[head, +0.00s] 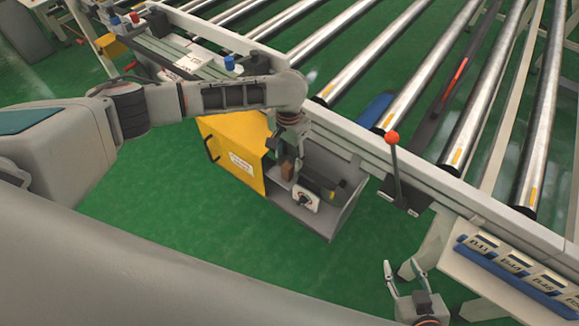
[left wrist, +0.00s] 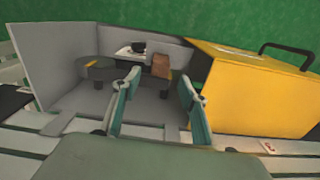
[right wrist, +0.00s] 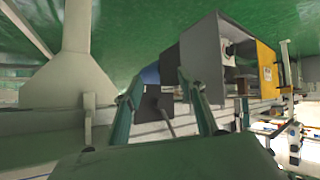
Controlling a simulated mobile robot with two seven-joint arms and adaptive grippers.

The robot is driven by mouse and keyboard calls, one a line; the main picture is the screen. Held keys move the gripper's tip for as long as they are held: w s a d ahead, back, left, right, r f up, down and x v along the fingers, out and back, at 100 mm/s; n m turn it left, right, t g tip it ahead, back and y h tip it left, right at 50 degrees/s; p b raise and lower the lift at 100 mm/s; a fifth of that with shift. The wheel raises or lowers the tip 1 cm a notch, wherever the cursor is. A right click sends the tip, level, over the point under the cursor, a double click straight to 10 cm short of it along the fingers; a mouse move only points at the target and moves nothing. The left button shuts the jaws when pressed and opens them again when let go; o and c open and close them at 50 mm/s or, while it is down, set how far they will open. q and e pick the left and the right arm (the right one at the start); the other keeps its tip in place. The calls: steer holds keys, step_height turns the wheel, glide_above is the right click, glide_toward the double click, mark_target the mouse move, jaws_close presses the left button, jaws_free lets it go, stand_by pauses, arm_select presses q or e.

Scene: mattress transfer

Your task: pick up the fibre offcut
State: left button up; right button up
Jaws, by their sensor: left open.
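A small brown block (head: 287,171), which looks like the fibre offcut, stands inside the open grey compartment (head: 335,222) beside the yellow panel. In the left wrist view the brown block (left wrist: 161,65) shows between my fingertips in the picture and seems to lie beyond them. My left gripper (head: 289,157) is open over the compartment, pointing down, with its fingers (left wrist: 160,80) apart and nothing held. My right gripper (head: 401,268) is open and empty at the lower right, near the label rack; its fingers also show apart in the right wrist view (right wrist: 161,80).
A white unit with a dark knob (head: 306,199) and a dark rounded part (left wrist: 96,69) share the compartment. The yellow panel (head: 233,155) stands beside it. The conveyor's side rail (head: 340,128) runs just above, with a red-knobbed lever (head: 393,139). Green floor is clear in front.

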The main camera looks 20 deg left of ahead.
mark_target(287, 165)
arm_select(q)
steer(key=f, duration=0.2)
steer(key=shift+s+f+b, duration=0.25)
steer(key=shift+f+b, duration=0.1)
steer(key=f, duration=0.1)
steer(key=f+b, duration=0.1)
steer(key=f, duration=0.1)
steer(key=shift+s+a+f+b, duration=0.1)
steer(key=shift+s+f+b, duration=0.15)
steer(key=shift+f+b, duration=0.1)
steer(key=shift+w+f, duration=0.1)
steer(key=shift+f, duration=0.2)
steer(key=shift+r, duration=0.15)
steer(key=c, duration=0.8)
steer(key=shift+c, duration=0.6)
arm_select(e)
steer(key=f, duration=0.2)
steer(key=s, duration=0.1)
steer(key=shift+s+d+f, duration=0.1)
steer(key=shift+d+f, duration=0.2)
steer(key=shift+f, duration=0.1)
